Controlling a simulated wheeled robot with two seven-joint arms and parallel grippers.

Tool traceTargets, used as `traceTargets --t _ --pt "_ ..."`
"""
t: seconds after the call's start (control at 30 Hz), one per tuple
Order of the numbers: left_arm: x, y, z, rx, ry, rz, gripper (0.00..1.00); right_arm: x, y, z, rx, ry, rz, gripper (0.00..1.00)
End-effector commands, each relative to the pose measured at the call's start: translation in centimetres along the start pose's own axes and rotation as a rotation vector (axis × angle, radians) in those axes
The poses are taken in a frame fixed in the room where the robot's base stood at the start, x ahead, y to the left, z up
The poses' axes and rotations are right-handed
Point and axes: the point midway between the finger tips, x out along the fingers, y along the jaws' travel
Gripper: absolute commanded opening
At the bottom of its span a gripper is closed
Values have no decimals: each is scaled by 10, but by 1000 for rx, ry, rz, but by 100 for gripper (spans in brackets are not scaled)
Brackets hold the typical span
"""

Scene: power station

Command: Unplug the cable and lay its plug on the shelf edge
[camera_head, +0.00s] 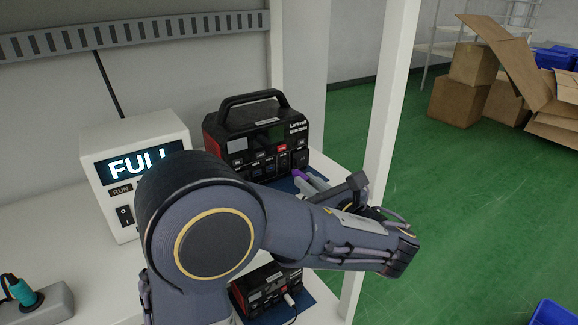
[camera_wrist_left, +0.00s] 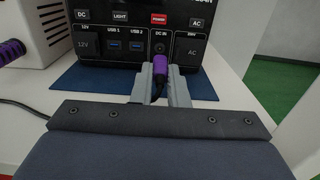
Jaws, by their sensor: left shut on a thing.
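The black power station (camera_head: 255,135) stands on a blue mat on the white shelf (camera_head: 60,235). Its front panel (camera_wrist_left: 135,20) fills the top of the left wrist view, with the DC IN socket at its middle. My left gripper (camera_wrist_left: 159,80) is shut on the purple plug (camera_wrist_left: 160,66), directly in front of that socket. I cannot tell whether the plug's tip is still inside. A dark cable hangs from the plug between the fingers. In the head view my arm hides part of the shelf, and the left gripper (camera_head: 309,181) is small beside the power station. My right gripper is out of view.
A white box with a lit FULL display (camera_head: 140,165) stands left of the power station. Another black unit (camera_head: 268,290) with a white plug sits below my arm. A teal plug (camera_head: 20,290) stands in a grey strip. A white post (camera_head: 385,110) rises at the right.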

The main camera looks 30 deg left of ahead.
Motion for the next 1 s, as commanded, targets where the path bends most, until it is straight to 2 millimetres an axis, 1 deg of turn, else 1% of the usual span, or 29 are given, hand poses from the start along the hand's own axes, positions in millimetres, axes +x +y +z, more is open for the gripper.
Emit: traceTargets --t 0.43,1.0 --pt "-3 0 0 0 0 0 0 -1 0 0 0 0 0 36" --pt "-26 0 0 0 0 -1 0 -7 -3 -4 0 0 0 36"
